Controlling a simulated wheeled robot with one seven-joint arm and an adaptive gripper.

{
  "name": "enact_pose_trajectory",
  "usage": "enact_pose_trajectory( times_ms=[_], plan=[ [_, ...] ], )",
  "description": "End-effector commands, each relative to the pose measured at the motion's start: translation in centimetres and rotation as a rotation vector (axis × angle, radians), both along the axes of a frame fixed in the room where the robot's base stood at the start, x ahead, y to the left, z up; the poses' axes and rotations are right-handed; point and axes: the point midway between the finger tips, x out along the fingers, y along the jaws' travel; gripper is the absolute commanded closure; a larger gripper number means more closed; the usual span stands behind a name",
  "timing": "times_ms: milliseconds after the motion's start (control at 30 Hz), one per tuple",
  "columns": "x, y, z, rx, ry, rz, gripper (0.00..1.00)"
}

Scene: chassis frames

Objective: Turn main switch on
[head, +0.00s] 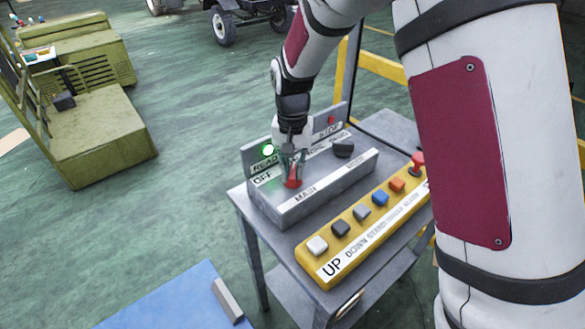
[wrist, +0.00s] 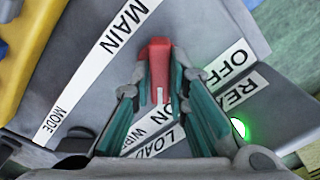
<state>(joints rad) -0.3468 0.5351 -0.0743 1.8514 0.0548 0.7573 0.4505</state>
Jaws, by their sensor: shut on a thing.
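The main switch is a red knob (head: 292,178) on the grey control box (head: 330,190), behind its MAIN label. My gripper (head: 293,170) reaches down from above and is shut on this knob. In the wrist view the red knob (wrist: 157,62) sits between the teal fingers of my gripper (wrist: 160,82). A white mark on the knob faces the lower side of the picture, towards a partly covered label ending in ON. The OFF label (wrist: 232,62) lies to the right of the knob. The fingers hide part of the knob's sides.
A green lamp (head: 268,150) glows on the back panel; a red lamp (head: 331,119) is at its right. A black knob (head: 344,149) stands to the right. A yellow button box (head: 330,265) lies in front, on the grey cart (head: 240,198). Green machine (head: 90,140) at left.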

Motion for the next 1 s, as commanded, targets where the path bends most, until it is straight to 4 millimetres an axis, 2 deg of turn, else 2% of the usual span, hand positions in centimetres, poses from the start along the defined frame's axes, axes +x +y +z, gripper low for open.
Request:
enact_pose_trajectory(
  times_ms=[33,67,100,133,433,567,1000],
  plan=[
    [0.1,0.0,0.1,0.001,-0.003,-0.003,1.0],
    [0.1,0.0,0.1,0.001,-0.003,-0.003,0.78],
    [0.1,0.0,0.1,0.001,-0.003,-0.003,0.69],
    [0.1,0.0,0.1,0.002,-0.002,-0.003,0.65],
    [0.0,0.0,0.1,0.001,-0.001,-0.001,0.65],
    [0.1,0.0,1.0,0.001,-0.003,-0.001,0.65],
    [0.1,0.0,9.2,0.002,-0.006,-0.001,0.65]
  ],
)
